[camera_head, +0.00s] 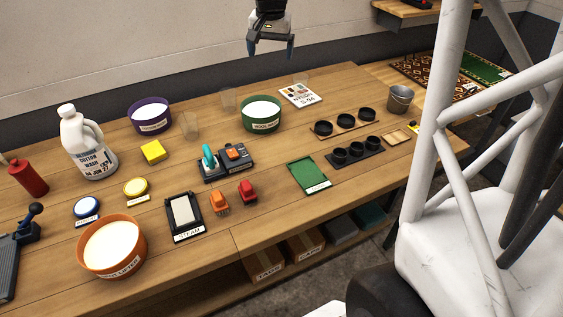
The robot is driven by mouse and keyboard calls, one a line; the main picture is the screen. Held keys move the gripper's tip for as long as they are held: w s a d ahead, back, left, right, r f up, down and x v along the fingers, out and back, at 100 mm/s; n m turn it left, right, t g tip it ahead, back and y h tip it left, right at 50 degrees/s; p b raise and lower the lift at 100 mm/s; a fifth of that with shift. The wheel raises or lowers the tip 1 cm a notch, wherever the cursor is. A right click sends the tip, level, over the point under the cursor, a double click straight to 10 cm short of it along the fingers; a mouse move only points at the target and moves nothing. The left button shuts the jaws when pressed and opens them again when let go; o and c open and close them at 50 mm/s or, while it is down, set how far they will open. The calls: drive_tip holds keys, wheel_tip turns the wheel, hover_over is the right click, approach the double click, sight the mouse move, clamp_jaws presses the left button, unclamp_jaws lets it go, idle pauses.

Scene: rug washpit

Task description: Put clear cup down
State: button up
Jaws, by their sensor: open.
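My gripper (271,50) is at the top of the view, above the back edge of the bench. Its two fingers point down, spread apart, with nothing between them. Two clear cups stand upright on the wooden bench (262,204). One clear cup (190,126) is right of the purple bowl. Another clear cup (227,99) is farther back, left of the green bowl. A faint clear shape, maybe a third cup, shows behind the nylon card. My gripper touches none of them.
A purple bowl (150,126), a green bowl (261,125) and a nylon card (299,97) stand near the cups. A white jug (87,151) is at left. Black cups on trays and a metal bucket (399,103) are at right. White tubing blocks the far right.

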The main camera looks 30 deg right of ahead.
drive_tip(key=s+a+f+n, duration=0.1)
drive_tip(key=s+a, duration=0.3)
drive_tip(key=s, duration=0.7)
drive_tip(key=s+a+f+n+t, duration=0.1)
drive_tip(key=s+a, duration=0.4)
drive_tip(key=s, duration=0.7)
drive_tip(key=s+a+f+n, duration=0.3)
drive_tip(key=s+a+n, duration=0.1)
drive_tip(key=s, duration=0.7)
drive_tip(key=shift+s+a+n, duration=0.15)
drive_tip(key=shift+a+n, duration=0.15)
drive_tip(key=shift+n, duration=0.2)
drive_tip(key=shift+f, duration=0.1)
drive_tip(key=c, duration=1.1)
